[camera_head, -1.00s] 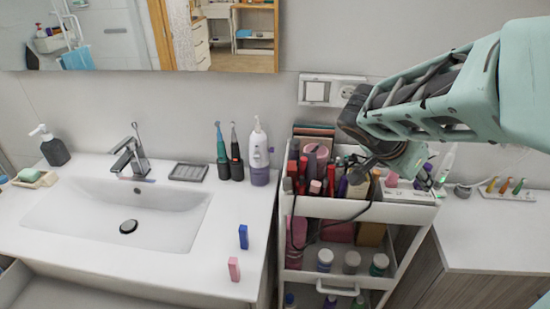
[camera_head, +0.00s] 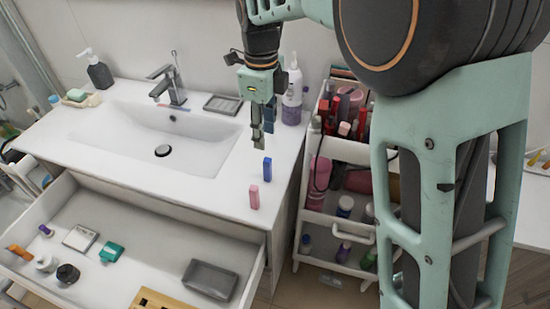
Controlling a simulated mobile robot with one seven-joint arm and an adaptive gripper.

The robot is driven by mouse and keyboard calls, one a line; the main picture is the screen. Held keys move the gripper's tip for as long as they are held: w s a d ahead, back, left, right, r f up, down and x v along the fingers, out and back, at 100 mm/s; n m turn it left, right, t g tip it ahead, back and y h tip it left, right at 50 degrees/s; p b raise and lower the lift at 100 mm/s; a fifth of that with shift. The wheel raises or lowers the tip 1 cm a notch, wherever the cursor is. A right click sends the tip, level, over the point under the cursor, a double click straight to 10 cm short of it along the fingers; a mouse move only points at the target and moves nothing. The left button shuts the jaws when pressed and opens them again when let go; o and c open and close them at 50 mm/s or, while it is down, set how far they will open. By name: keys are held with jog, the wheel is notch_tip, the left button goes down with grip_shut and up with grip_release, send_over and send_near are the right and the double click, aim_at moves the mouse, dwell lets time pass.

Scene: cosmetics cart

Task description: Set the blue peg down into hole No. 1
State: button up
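The blue peg (camera_head: 266,167) stands upright on the white counter to the right of the sink, just behind a pink peg (camera_head: 254,197). My gripper (camera_head: 260,140) points down over the counter, close above and slightly left of the blue peg in the picture. Its fingers are seen nearly edge-on, so I cannot tell whether they are open, but the blue peg stands below them. A wooden block (camera_head: 160,301) with dark holes shows at the bottom edge, cut off by the frame. I cannot read which hole is No. 1.
The open drawer (camera_head: 258,262) holds a grey tray (camera_head: 210,280), a green item (camera_head: 111,251) and several small things. A white bottle (camera_head: 292,95) stands behind my gripper. The loaded cart (camera_head: 345,151) is right of the counter. My arm covers much of the right side.

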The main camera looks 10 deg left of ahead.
send_over(267, 160)
jog(key=f, duration=0.5)
jog(key=shift+a, duration=0.25)
jog(key=f, duration=0.3)
jog(key=f+p, duration=0.1)
jog(key=f, duration=0.1)
jog(key=shift+w+d+f, duration=0.1)
jog(key=shift+d+f, duration=0.15)
jog(key=shift+d, duration=0.05)
grip_shut()
